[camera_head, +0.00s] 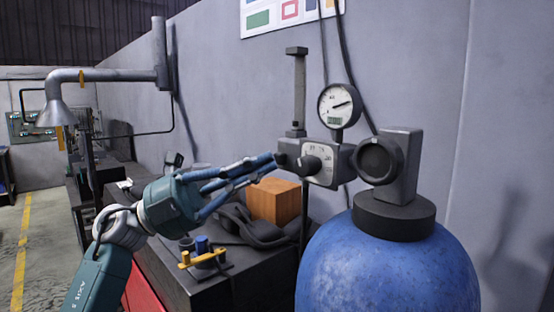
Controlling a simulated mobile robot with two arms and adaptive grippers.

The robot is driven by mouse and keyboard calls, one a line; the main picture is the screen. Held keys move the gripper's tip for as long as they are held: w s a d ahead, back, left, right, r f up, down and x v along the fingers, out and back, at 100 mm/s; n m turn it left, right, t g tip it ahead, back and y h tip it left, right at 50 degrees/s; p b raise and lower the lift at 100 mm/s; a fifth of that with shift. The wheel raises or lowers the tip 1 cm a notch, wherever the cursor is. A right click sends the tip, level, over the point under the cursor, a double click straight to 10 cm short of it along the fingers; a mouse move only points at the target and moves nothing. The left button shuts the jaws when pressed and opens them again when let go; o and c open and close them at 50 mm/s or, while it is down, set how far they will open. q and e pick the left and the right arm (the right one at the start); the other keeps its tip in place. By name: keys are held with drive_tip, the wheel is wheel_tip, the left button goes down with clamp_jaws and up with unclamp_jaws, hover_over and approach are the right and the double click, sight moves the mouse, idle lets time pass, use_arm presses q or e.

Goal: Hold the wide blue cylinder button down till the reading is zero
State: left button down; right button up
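My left gripper (276,162) reaches in from the left, above the bench. Its blue fingers run together toward their tips, with nothing seen between them. The tips appear in front of the dark knobs of a grey valve block (322,163); I cannot tell whether they touch it. My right gripper is not in view.
A large blue tank (388,270) with a dark collar and round fitting stands at right. A wooden block (274,201) and a dark strap-like item (250,229) lie on the dark bench (190,282). A grey duct (110,75) hangs at left. The floor at far left is clear.

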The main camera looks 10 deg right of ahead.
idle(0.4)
use_arm(q)
drive_tip(key=shift+w+d, duration=0.3)
drive_tip(key=shift+d, duration=0.1)
idle(0.4)
idle(0.9)
drive_tip(key=shift+s+a, duration=0.1)
drive_tip(key=shift+a, duration=0.05)
idle(0.6)
drive_tip(key=shift+s+a, duration=0.45)
drive_tip(key=shift+a, duration=0.15)
drive_tip(key=s+a, duration=0.1)
drive_tip(key=a, duration=0.1)
drive_tip(key=s+a+b, duration=0.1)
drive_tip(key=s+a, duration=0.1)
idle(0.3)
